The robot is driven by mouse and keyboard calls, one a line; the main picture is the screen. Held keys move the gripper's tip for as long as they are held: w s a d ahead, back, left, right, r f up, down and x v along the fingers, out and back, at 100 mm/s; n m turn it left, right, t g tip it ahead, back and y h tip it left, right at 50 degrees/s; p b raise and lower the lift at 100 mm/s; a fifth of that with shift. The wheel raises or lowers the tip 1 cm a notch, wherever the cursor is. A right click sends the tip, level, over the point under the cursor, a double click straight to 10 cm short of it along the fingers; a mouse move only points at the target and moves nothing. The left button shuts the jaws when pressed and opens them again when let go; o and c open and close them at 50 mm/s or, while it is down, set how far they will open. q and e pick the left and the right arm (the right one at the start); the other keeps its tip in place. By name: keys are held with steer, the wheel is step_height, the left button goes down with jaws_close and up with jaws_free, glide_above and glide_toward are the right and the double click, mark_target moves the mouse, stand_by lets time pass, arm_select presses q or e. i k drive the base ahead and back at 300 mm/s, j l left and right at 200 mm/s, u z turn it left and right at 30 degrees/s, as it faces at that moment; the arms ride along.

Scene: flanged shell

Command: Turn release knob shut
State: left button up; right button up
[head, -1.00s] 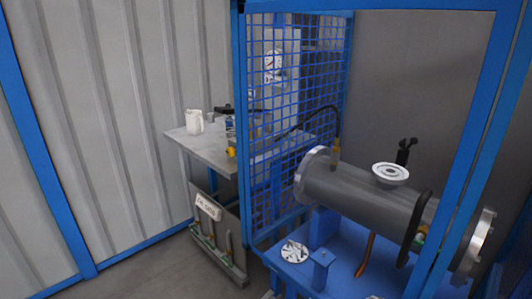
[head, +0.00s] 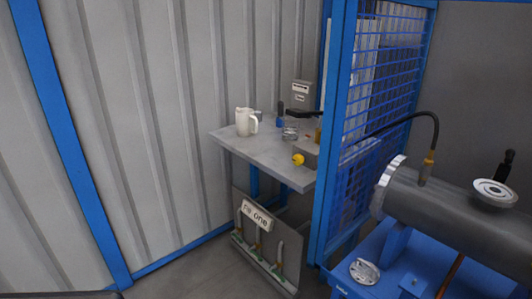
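I cannot tell for sure which part is the release knob. A small yellow round part (head: 298,159) shows at the front edge of the grey table (head: 262,152), and it may be a knob. Behind it on the table is equipment with a black bar (head: 305,113), partly hidden by the blue frame post. The grey flanged shell (head: 450,215) lies on a blue stand at the right. A black hose (head: 405,117) runs to a brass fitting (head: 428,165) on the shell. Neither of my grippers is in view.
A white jug (head: 246,122) stands on the table. A blue mesh panel (head: 385,100) and post (head: 335,130) separate the table from the shell. Below the table is a labelled panel with pipes (head: 265,240). The floor at left is clear.

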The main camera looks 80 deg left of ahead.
mark_target(298, 161)
steer(key=k+j, duration=0.35)
steer(key=j, duration=0.15)
steer(key=k+j, duration=0.7)
steer(key=j, duration=0.25)
steer(key=k+j, duration=0.3)
steer(key=j, duration=0.15)
